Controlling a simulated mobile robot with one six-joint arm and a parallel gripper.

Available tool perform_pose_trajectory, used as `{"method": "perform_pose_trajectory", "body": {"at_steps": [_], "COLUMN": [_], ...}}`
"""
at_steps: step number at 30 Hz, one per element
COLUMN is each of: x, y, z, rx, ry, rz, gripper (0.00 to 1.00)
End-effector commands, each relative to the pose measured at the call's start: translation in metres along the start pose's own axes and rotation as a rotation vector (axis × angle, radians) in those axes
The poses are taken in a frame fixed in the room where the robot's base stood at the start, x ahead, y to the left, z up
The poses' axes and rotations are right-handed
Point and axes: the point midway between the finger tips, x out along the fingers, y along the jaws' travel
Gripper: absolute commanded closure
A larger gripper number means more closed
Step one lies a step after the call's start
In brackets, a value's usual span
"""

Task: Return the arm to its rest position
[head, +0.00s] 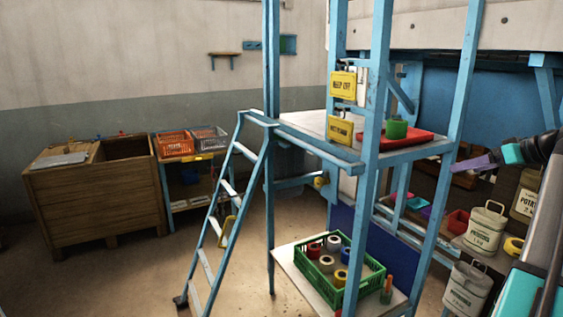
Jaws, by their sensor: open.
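My arm comes in at the right edge in the head view. Its dark wrist leads to my gripper (490,159), which has teal and purple parts and points left. It is open. It is raised to the right of the blue frame's front post, above the white sacks. I see nothing clearly held in it. The gap between its fingers is hard to make out at this angle.
A blue frame (370,175) with shelves stands in the middle, with a blue ladder (225,205) leaning on it. A green crate (325,287) of spools is on its low shelf. White sacks (484,228) stand below my gripper. A wooden cabinet (98,200) stands left; the floor between is clear.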

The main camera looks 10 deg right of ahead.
Motion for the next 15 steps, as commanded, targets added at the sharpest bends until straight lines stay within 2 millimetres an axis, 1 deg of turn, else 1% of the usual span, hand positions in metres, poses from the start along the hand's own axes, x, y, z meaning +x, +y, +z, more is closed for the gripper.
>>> {"method": "perform_pose_trajectory", "body": {"at_steps": [1, 2, 3, 5, 6, 8, 9, 14, 15], "x": [0.019, 0.028, 0.044, 0.069, 0.085, 0.108, 0.124, 0.183, 0.197], "y": [-0.003, -0.004, -0.006, -0.009, -0.012, -0.017, -0.02, -0.039, -0.044], "z": [0.011, 0.018, 0.027, 0.043, 0.053, 0.069, 0.08, 0.124, 0.136], "rx": [0.017, 0.027, 0.045, 0.071, 0.088, 0.113, 0.129, 0.189, 0.203], "ry": [-0.015, -0.024, -0.041, -0.064, -0.082, -0.107, -0.126, -0.2, -0.22], "rz": [-0.012, -0.017, -0.026, -0.038, -0.045, -0.055, -0.061, -0.086, -0.09], "gripper": [0.18, 0.18, 0.18, 0.18, 0.18, 0.18, 0.18, 0.18, 0.18]}}
